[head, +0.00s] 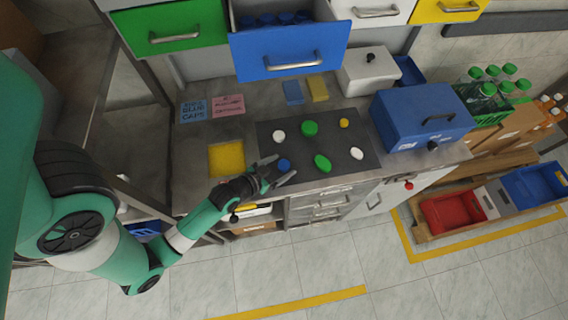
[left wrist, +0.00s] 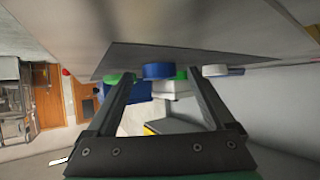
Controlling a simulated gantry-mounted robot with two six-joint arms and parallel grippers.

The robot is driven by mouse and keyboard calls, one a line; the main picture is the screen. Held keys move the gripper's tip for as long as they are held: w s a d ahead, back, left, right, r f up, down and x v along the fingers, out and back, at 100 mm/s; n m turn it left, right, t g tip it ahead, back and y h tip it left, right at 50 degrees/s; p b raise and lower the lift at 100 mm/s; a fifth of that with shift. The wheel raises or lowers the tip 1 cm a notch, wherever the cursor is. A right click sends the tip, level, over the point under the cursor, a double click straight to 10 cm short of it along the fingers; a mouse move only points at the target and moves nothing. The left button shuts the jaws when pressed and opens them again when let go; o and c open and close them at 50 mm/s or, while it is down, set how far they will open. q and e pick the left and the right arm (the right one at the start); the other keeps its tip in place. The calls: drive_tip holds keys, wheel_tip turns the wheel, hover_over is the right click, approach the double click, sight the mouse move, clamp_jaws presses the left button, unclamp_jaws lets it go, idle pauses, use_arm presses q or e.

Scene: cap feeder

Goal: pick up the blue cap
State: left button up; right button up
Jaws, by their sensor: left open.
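The blue cap (head: 284,165) lies on a dark mat (head: 300,130) on the workbench, near the mat's front left. My left gripper (head: 278,172) is open at the cap, with its fingers on either side of it in the head view. In the left wrist view the blue cap (left wrist: 158,71) shows beyond and between the two open fingertips of the left gripper (left wrist: 160,82). Nothing is in its grip, and I cannot tell whether the fingers touch the cap. My right gripper is not in view.
Green caps (head: 322,162), white caps (head: 357,153) and a yellow cap (head: 344,123) share the mat. An open blue drawer (head: 290,65) overhangs behind. A blue box (head: 420,118) stands right of the mat. A yellow square (head: 227,159) lies left on the bench.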

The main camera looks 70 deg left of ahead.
use_arm(q)
clamp_jaws()
idle(0.3)
drive_tip(key=shift+r, duration=0.15)
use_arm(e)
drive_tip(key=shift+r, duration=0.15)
